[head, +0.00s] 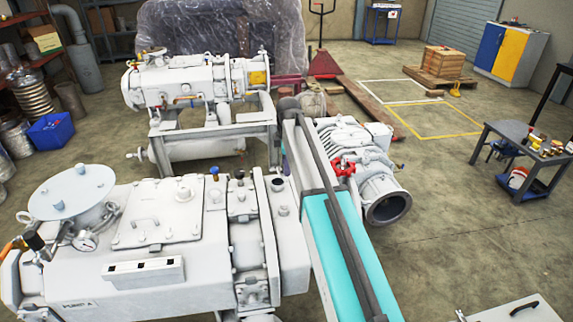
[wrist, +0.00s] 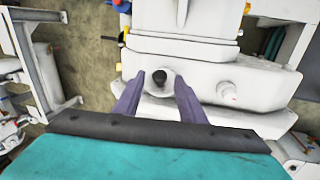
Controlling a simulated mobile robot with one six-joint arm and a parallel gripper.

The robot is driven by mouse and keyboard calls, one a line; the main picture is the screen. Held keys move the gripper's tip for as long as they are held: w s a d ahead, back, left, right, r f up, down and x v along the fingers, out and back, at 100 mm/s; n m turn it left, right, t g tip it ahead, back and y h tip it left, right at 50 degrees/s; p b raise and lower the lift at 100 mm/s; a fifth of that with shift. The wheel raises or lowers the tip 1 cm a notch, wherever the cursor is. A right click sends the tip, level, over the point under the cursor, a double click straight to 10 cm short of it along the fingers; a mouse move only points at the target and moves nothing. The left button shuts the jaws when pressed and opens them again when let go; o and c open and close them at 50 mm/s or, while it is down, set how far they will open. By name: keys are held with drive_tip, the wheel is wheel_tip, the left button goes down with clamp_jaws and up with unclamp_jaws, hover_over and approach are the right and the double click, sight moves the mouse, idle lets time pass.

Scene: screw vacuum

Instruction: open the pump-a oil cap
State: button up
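Pump-a (head: 165,250) is the large white machine at the front left of the head view, with its name on its side. Small blue and black fittings stand on its top. My gripper (wrist: 160,82) shows two purple fingers in the wrist view, spread apart. A dark round knob (wrist: 160,76) on a white round boss appears between the fingertips, and I see no contact. I cannot tell for sure whether this knob is the oil cap. A white round fitting (wrist: 228,90) lies to its right. In the head view my teal arm hides most of the gripper.
A second white pump on a frame (head: 185,85) stands behind pump-a. A grey ribbed pump with an open port (head: 350,150) stands right of my arm. A dark table with small items (head: 535,150) is at the right. Open floor (head: 450,230) lies between.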

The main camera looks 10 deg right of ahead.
drive_tip(key=shift+w+d+f, duration=0.1)
drive_tip(key=shift+f, duration=0.3)
clamp_jaws()
